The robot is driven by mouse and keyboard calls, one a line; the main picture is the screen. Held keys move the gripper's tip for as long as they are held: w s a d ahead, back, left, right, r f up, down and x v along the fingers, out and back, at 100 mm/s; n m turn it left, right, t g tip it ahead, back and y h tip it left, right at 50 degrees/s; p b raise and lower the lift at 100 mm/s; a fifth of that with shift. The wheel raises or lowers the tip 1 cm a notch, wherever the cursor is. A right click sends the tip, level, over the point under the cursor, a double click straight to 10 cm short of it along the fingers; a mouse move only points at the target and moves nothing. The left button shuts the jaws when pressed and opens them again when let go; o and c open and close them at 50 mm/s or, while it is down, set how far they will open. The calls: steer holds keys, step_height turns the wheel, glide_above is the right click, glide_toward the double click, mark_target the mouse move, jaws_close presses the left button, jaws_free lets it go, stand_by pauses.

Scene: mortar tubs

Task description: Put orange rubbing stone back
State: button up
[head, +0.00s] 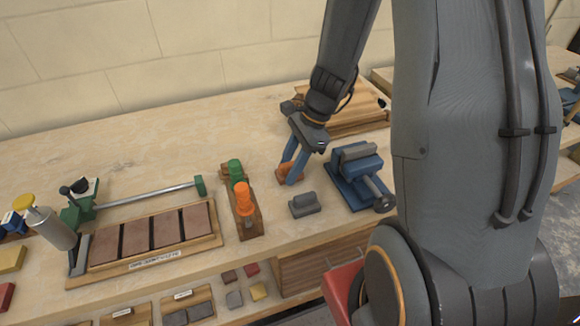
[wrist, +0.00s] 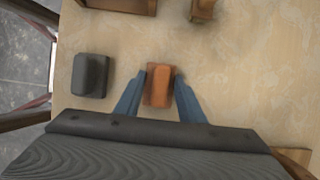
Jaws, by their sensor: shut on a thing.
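The orange rubbing stone (head: 290,172) is between the blue fingers of my gripper (head: 291,166) in the head view. In the wrist view, the orange rubbing stone (wrist: 159,87) sits between the two blue fingertips of my gripper (wrist: 160,92), which is shut on it. The stone is at or just above the worktop; I cannot tell if it touches. A dark grey block (head: 304,204) of similar shape stands apart on the bench, in front of my gripper; it also shows at the left in the wrist view (wrist: 90,75).
A blue vise (head: 361,177) stands right of my gripper. A wooden holder with green and orange handled tools (head: 240,201) stands left. Further left is a wooden tray (head: 143,262) of brown slabs. A lower shelf holds small coloured blocks (head: 234,299).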

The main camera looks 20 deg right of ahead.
steer(key=shift+f, duration=0.15)
steer(key=o, duration=1)
steer(key=b+v, duration=0.1)
steer(key=v, duration=1)
steer(key=shift+s+a+f+n+t+h, duration=0.15)
steer(key=shift+s+a+f+n+h, duration=0.45)
steer(key=shift+s+n, duration=1.7)
steer(key=shift+s+a+f+n+t+h, duration=0.2)
steer(key=shift+s+a+n+h, duration=0.65)
steer(key=shift+n, duration=2.9)
steer(key=shift+s+a+f+n+t+h, duration=0.25)
steer(key=shift+s+a+n+h, duration=0.85)
steer(key=shift+n, duration=1.95)
steer(key=shift+s+d+f+y, duration=0.1)
steer(key=shift+s+d+y, duration=0.15)
steer(key=shift+d, duration=0.15)
